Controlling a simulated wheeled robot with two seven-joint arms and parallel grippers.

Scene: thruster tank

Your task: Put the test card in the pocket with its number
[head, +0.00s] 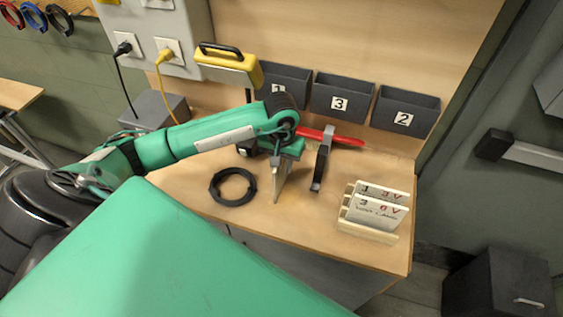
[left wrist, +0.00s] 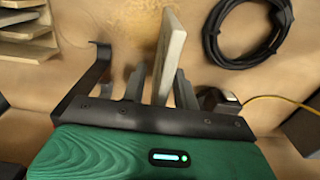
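My left gripper (head: 284,165) is above the middle of the bench and holds a pale, thin test card (head: 281,181), which hangs below it. In the left wrist view the card (left wrist: 170,50) shows edge-on between the two fingers of the gripper (left wrist: 160,88); its number does not show. Three dark wall pockets stand at the back of the bench: the left pocket (head: 286,82) has a partly hidden label, the middle pocket (head: 330,97) reads 3, the right pocket (head: 405,110) reads 2. The held card is in front of the pockets and apart from them. My right gripper is not in view.
A wooden rack (head: 368,232) with white test cards (head: 376,211) stands at the right front. A black cable coil (head: 233,187) lies left of the gripper. A yellow device (head: 227,66) is behind the arm.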

